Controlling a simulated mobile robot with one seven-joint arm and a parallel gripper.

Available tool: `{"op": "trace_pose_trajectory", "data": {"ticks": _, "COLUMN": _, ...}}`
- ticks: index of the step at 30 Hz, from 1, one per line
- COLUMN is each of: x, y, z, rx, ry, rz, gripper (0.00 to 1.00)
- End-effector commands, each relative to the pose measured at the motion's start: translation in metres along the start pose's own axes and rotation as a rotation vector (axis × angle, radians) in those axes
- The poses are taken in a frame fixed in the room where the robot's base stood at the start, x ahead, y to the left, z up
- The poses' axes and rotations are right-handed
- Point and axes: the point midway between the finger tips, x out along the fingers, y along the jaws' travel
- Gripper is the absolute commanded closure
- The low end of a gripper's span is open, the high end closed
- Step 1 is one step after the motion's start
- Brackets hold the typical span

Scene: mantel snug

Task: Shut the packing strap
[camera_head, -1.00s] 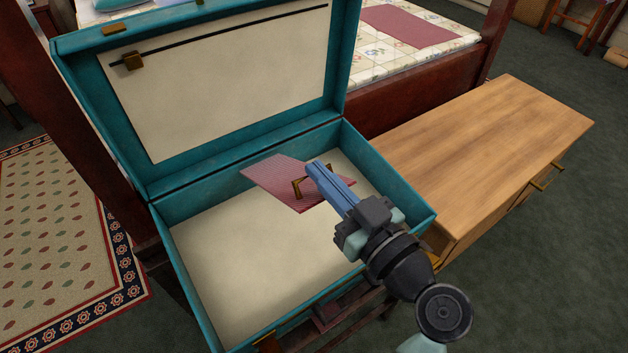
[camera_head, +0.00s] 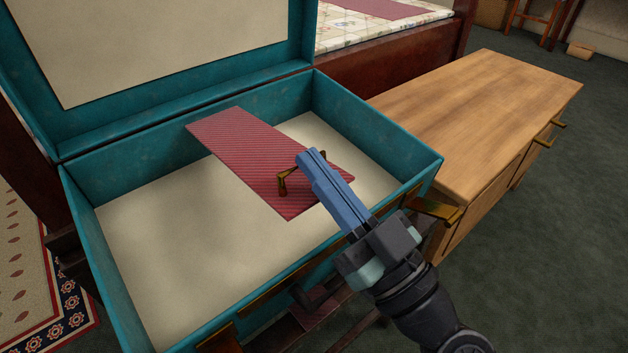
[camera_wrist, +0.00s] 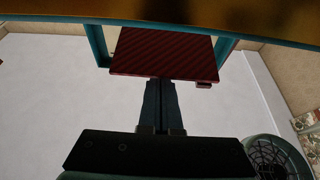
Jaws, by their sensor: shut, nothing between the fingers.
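In the wrist view the red panel (camera_wrist: 165,55) lies just past my shut fingers (camera_wrist: 161,84).
The suitcase lid (camera_head: 160,45) stands open at the back, its top cut off. A brass latch (camera_head: 434,208) sticks out at the case's right corner. A wooden cabinet (camera_head: 490,110) stands close on the right. The bed (camera_head: 400,45) is behind.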

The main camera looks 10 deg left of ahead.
Motion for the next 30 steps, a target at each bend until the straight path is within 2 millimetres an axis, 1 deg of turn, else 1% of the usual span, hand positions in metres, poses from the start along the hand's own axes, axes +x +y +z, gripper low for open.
{"op": "trace_pose_trajectory", "data": {"ticks": 1, "x": -0.006, "y": 0.0, "z": 0.01, "rx": -0.003, "ry": 0.001, "rz": -0.001, "gripper": 1.0}}
{"op": "trace_pose_trajectory", "data": {"ticks": 9, "x": -0.015, "y": 0.0, "z": 0.023, "rx": -0.002, "ry": -0.002, "rz": 0.0, "gripper": 1.0}}
{"op": "trace_pose_trajectory", "data": {"ticks": 16, "x": -0.017, "y": 0.0, "z": 0.026, "rx": -0.002, "ry": -0.002, "rz": 0.0, "gripper": 1.0}}
{"op": "trace_pose_trajectory", "data": {"ticks": 30, "x": -0.017, "y": 0.0, "z": 0.026, "rx": -0.001, "ry": -0.003, "rz": 0.0, "gripper": 1.0}}
